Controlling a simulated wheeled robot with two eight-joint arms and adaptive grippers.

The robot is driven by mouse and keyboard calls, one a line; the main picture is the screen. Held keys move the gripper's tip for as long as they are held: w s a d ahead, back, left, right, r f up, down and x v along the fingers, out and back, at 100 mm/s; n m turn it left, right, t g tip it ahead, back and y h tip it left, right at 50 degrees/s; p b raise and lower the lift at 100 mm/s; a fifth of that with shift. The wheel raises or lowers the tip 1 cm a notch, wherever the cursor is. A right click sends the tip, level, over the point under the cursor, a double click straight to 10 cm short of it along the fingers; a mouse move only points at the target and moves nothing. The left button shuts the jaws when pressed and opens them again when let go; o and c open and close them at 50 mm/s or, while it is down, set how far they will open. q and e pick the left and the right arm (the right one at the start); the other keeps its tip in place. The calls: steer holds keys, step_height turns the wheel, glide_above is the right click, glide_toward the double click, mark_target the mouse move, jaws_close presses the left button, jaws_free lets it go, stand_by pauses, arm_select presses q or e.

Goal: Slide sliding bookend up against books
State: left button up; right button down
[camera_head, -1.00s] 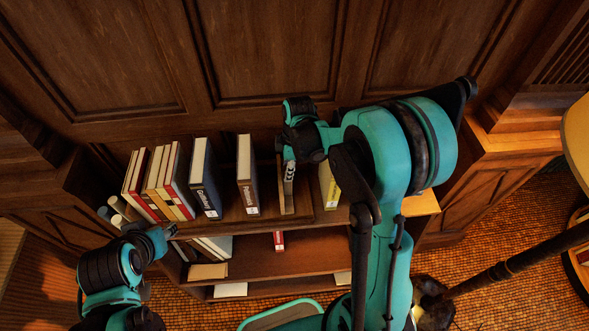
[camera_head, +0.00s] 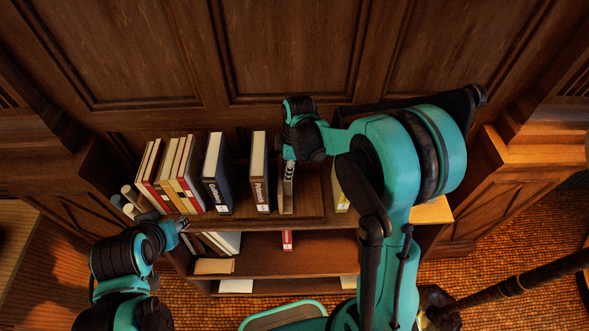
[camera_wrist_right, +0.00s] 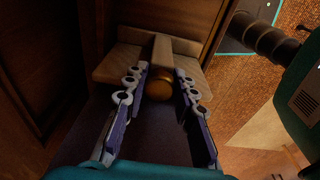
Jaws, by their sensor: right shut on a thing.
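The sliding bookend (camera_head: 285,196) is a thin upright wooden plate on the shelf top, just right of the nearest dark book (camera_head: 260,176), with a narrow gap between them. In the right wrist view the bookend (camera_wrist_right: 113,66) shows a wooden plate, a raised bar and a round brass-coloured knob (camera_wrist_right: 159,86). My right gripper (camera_head: 289,172) is shut on the bookend, its fingers on either side of the knob. Another dark book (camera_head: 216,180) and several lighter books (camera_head: 172,178) stand further left. My left gripper (camera_head: 183,225) is in front of the shelf's left end; its jaws are too small to read.
A yellow-white book (camera_head: 341,198) stands right of the bookend, partly hidden by my right arm. Lower shelves hold white books (camera_head: 226,241) and a red one (camera_head: 287,240). Rolled papers (camera_head: 137,200) stand at the left. Wood panelling (camera_head: 290,45) rises behind.

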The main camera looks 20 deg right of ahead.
steer(key=shift+w+a, duration=0.15)
steer(key=shift+a, duration=0.5)
steer(key=shift+w+a, duration=0.15)
steer(key=shift+a, duration=0.45)
steer(key=shift+w+a+b, duration=0.2)
steer(key=shift+w+a, duration=0.05)
steer(key=shift+a, duration=0.7)
steer(key=shift+w+a+b, duration=0.2)
steer(key=shift+w+a, duration=0.05)
steer(key=shift+a, duration=0.75)
steer(key=shift+w+a+b, duration=0.2)
steer(key=shift+w+a, duration=0.05)
steer(key=shift+a, duration=0.7)
steer(key=shift+w+a+b, duration=0.15)
steer(key=shift+w+a, duration=0.1)
steer(key=shift+a, duration=0.7)
steer(key=shift+w+a+b, duration=0.15)
steer(key=shift+w+a, duration=0.1)
steer(key=shift+a, duration=0.75)
steer(key=shift+w+a+b, duration=0.15)
steer(key=shift+w+a, duration=0.1)
steer(key=shift+a, duration=0.7)
steer(key=shift+w+a, duration=0.15)
steer(key=shift+a, duration=0.4)
steer(key=shift+w+a, duration=0.15)
steer(key=shift+a, duration=0.4)
steer(key=c, duration=1.2)
jaws_free()
steer(key=shift+a, duration=0.1)
steer(key=shift+o, duration=0.2)
